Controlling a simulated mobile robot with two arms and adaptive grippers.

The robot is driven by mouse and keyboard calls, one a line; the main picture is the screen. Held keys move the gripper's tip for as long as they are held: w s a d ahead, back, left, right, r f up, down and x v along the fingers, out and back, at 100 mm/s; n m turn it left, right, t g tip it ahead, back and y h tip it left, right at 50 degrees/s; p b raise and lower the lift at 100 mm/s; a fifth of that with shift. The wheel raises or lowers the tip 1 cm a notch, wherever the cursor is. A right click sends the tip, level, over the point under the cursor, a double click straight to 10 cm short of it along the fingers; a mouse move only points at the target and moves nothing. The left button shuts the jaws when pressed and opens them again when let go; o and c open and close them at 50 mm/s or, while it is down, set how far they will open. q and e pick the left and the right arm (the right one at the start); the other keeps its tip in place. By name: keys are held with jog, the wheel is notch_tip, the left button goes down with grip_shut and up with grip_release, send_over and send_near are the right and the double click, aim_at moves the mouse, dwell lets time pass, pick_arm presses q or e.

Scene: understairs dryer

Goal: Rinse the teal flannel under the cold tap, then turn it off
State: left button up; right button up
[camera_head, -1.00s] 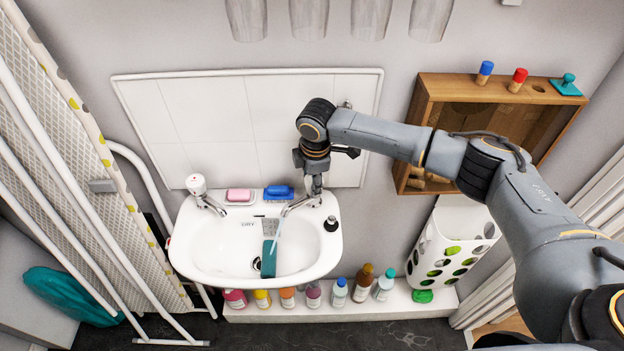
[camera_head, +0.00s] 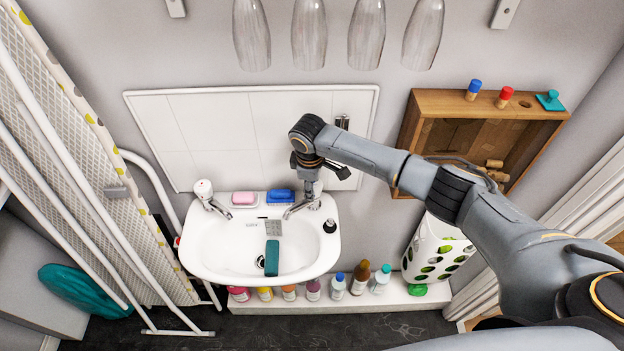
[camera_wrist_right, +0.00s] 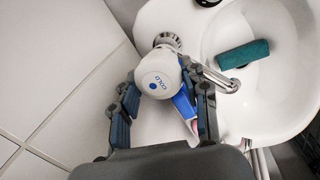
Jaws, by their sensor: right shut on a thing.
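The teal flannel (camera_head: 272,258) lies in the white basin (camera_head: 210,250), over or beside the drain. It also shows in the right wrist view (camera_wrist_right: 243,54), apart from the tap spout. The cold tap (camera_wrist_right: 157,74) has a white head marked COLD with a blue dot. My right gripper (camera_wrist_right: 160,82) is shut around this tap head. In the head view my right gripper (camera_head: 311,178) is above the basin's right tap and hides most of its head. No water stream shows from the spout (camera_head: 294,210). My left gripper is not in view.
The other tap (camera_head: 205,192) stands at the basin's back left. Pink soap (camera_head: 244,198) and a blue brush or sponge (camera_head: 280,196) sit between the taps. A black-topped dispenser (camera_head: 330,226) is at right. Several bottles (camera_head: 337,287) line the low ledge below.

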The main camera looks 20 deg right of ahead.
jog(key=shift+m, duration=0.4)
jog(key=o, duration=0.9)
jog(key=shift+c, duration=0.2)
jog(key=shift+r, duration=0.25)
notch_tip(320, 180, up, 11)
jog(key=s+a, duration=0.1)
jog(key=shift+s+r, duration=0.15)
jog(key=shift+s, duration=0.15)
